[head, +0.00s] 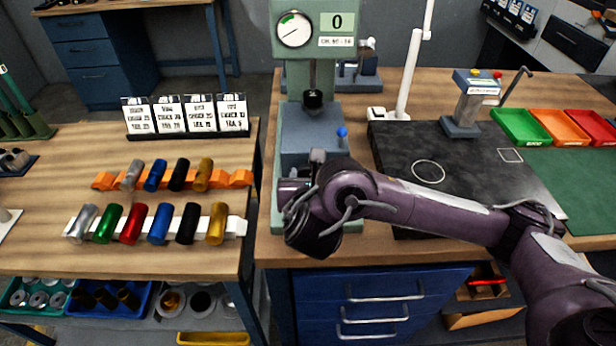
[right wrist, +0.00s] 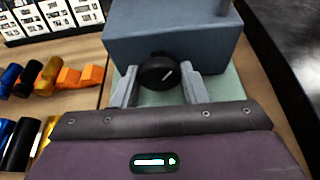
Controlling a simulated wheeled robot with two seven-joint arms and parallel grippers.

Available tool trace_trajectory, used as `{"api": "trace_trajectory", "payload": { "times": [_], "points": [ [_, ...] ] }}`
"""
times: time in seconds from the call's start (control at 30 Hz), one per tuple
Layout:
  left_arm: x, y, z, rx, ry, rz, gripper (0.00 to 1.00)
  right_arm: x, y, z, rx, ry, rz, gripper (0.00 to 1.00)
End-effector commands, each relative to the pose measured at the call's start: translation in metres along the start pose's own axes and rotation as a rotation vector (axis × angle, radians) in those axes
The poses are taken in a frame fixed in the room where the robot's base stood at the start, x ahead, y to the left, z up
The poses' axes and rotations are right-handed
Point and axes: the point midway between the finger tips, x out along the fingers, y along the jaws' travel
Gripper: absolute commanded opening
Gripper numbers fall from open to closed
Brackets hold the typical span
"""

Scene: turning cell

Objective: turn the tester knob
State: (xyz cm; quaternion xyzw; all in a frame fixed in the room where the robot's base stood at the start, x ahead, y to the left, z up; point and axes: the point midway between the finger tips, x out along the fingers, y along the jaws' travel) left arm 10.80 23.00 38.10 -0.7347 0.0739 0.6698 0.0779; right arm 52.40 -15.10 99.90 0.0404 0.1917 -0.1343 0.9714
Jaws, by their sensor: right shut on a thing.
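The tester (head: 308,105) is a grey-green machine with a round dial, a display reading 0, a blue-grey body and a blue-tipped lever. My right gripper (right wrist: 160,80) is shut on the knob, one grey finger on each side. In the head view my right wrist (head: 318,225) is in front of the tester's base and hides the knob. My left gripper is not in view.
A dark plate (head: 400,150) lies right of the tester. Green, orange and red trays (head: 522,128) stand farther right.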

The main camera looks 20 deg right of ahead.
Motion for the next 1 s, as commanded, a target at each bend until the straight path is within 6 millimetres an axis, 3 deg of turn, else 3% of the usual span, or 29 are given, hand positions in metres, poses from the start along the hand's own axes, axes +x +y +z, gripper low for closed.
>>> {"api": "trace_trajectory", "payload": {
  "times": [0.63,0.73,1.0],
  "points": [
    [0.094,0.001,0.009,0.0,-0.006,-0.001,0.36,0.003,-0.003,-0.007,0.442,-0.003,0.184,0.17],
    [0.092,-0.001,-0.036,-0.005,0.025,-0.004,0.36,0.003,-0.003,-0.007,0.517,-0.002,0.214,0.17],
    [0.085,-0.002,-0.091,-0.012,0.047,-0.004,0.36,0.002,-0.003,-0.005,0.67,0.0,0.278,0.17]
  ]
}}
